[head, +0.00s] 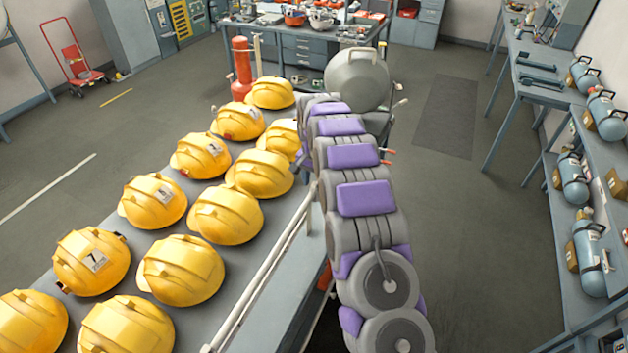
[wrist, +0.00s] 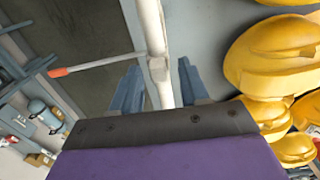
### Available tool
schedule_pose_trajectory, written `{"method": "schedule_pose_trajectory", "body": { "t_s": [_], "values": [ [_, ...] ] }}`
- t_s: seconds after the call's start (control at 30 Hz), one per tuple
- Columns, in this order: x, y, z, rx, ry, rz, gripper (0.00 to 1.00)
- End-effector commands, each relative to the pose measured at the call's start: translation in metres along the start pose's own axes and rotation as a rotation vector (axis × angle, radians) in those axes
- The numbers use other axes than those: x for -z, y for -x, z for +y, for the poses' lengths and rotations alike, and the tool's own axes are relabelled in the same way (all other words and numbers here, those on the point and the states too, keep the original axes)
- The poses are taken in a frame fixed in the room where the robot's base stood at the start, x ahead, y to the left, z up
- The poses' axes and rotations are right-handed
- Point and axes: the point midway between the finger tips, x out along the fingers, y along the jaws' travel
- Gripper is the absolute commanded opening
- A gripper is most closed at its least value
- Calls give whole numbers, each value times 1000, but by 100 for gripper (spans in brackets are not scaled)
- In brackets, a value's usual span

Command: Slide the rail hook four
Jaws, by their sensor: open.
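A white rail (head: 262,270) runs along the right edge of the helmet bench in the head view. In the wrist view the rail (wrist: 153,30) comes down from the top middle. A thin hook (wrist: 105,65) with an orange-red tip sticks out left from a collar on the rail. No number shows on it. My gripper (wrist: 160,85) is open, its two blue-grey fingers on either side of the rail at the collar. I cannot tell whether they touch it. Red hook tips (head: 386,151) show right of my arm.
Several yellow helmets (head: 180,270) stand in rows on the bench (head: 110,232), close left of the rail. A red cylinder (head: 242,65) stands beyond them. Shelves with blue cylinders (head: 590,258) line the right. The floor (head: 480,220) between is clear.

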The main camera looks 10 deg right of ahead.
Motion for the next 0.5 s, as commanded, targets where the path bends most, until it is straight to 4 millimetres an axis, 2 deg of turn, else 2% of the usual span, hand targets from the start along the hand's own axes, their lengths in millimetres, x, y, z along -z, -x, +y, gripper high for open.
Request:
{"method": "schedule_pose_trajectory", "body": {
  "t_s": [0.27, 0.5],
  "values": [
    [0, -1, 0, -1, 0, -1, 44],
    [0, -1, 0, -1, 0, -1, 21]
  ]
}}
